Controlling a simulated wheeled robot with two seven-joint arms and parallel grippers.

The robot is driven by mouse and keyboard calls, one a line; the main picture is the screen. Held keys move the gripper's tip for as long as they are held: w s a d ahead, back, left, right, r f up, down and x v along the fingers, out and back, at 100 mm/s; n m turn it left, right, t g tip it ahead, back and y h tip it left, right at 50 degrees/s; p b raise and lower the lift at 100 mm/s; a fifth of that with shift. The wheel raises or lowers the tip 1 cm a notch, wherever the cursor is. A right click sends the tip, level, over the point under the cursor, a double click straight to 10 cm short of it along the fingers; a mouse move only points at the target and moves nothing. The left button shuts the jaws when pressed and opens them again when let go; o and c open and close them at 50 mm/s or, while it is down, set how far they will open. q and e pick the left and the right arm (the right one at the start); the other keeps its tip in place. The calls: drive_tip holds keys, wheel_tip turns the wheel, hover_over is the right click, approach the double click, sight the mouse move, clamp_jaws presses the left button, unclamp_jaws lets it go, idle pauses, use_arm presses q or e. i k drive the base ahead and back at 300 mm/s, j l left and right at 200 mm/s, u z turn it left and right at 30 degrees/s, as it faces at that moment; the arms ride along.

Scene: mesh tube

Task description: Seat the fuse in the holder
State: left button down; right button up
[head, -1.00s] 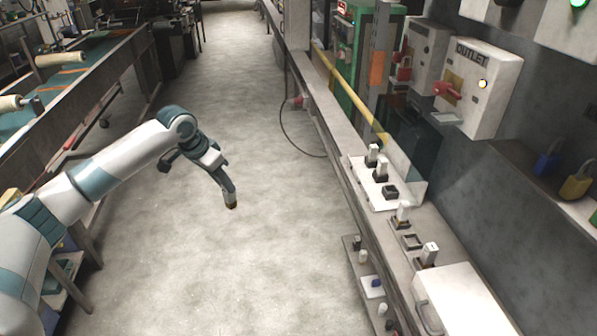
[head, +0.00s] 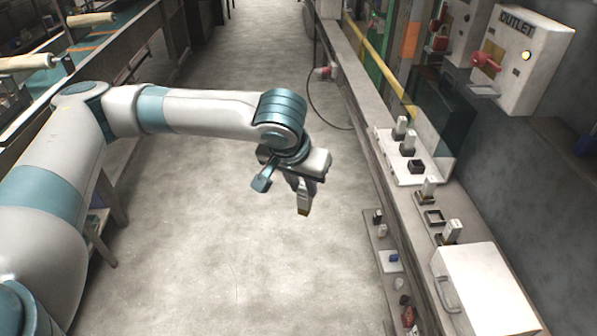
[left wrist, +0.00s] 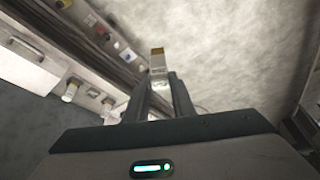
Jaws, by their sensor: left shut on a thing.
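My left gripper (head: 300,187) hangs over the floor aisle, left of the bench, in the head view. It is shut on the fuse (head: 304,207), a small white piece with a brownish-gold end pointing down. In the left wrist view the fuse (left wrist: 158,62) sticks out beyond the fingers. On the right, a dark holder (head: 416,167) on a white panel looks empty. A square frame-like holder (head: 434,217) nearer me also looks empty. White fuse-like pieces (head: 407,142) stand in neighbouring holders. Which holder the task means cannot be told. My right gripper is not in view.
A white box with a handle (head: 487,290) sits on the bench's near end. A lower shelf (head: 388,262) holds several small parts. A clear tilted panel (head: 428,130) stands behind the holders. The floor (head: 235,250) between conveyor and bench is open.

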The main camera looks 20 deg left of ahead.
sight(415, 169)
drive_tip(key=i+j, duration=0.1)
drive_tip(key=j, duration=0.2)
drive_tip(key=i+j, duration=0.1)
drive_tip(key=j, duration=0.25)
drive_tip(key=i+j, duration=0.1)
drive_tip(key=j, duration=0.2)
drive_tip(key=z, duration=1.35)
drive_tip(key=i, duration=0.5)
